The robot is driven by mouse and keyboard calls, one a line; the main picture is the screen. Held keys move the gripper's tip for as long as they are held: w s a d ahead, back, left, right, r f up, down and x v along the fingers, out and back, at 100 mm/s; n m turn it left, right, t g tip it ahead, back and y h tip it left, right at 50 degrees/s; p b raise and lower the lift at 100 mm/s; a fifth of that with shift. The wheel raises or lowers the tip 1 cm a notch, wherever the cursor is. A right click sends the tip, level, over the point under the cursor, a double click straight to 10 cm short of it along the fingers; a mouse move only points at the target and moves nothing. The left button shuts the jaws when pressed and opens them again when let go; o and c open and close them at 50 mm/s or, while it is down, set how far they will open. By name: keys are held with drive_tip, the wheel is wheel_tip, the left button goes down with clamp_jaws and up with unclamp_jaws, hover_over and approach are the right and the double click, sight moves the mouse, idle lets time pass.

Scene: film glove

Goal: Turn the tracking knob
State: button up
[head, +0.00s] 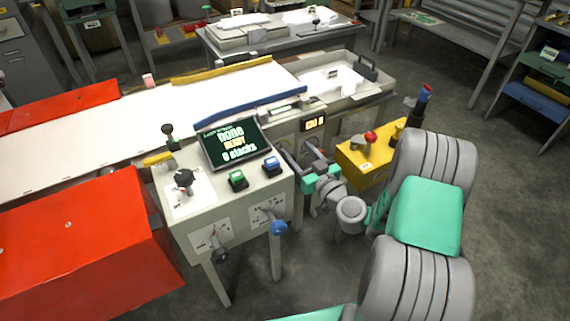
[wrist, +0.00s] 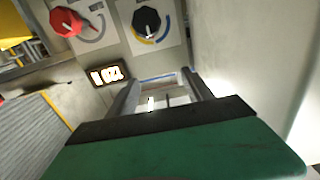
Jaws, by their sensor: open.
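In the wrist view a black knob (wrist: 147,20) with a white pointer mark sits on a pale plate with a blue and yellow arc. A red knob (wrist: 68,20) with a grey arc is to its left. I cannot read a label that tells which is the tracking knob. My gripper (wrist: 160,77) is open, its two fingers apart and nothing held between them. The black knob lies beyond the fingertips, apart from them. In the head view my gripper (head: 308,160) is beside the machine's side face, and my arm partly hides that area.
A small lit display (wrist: 108,74) is left of the fingers. The control box (head: 245,195) carries a screen (head: 235,143), a black rotary switch (head: 184,178), green and blue buttons, and a blue-knobbed lever (head: 278,228). A yellow box (head: 362,163) stands close right of my gripper.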

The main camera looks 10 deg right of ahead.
wheel_tip(320, 180, down, 8)
drive_tip(key=b, duration=0.6)
drive_tip(key=x, duration=0.8)
drive_tip(key=shift+c, duration=0.5)
drive_tip(key=c, duration=1.2)
drive_tip(key=shift+f, duration=0.1)
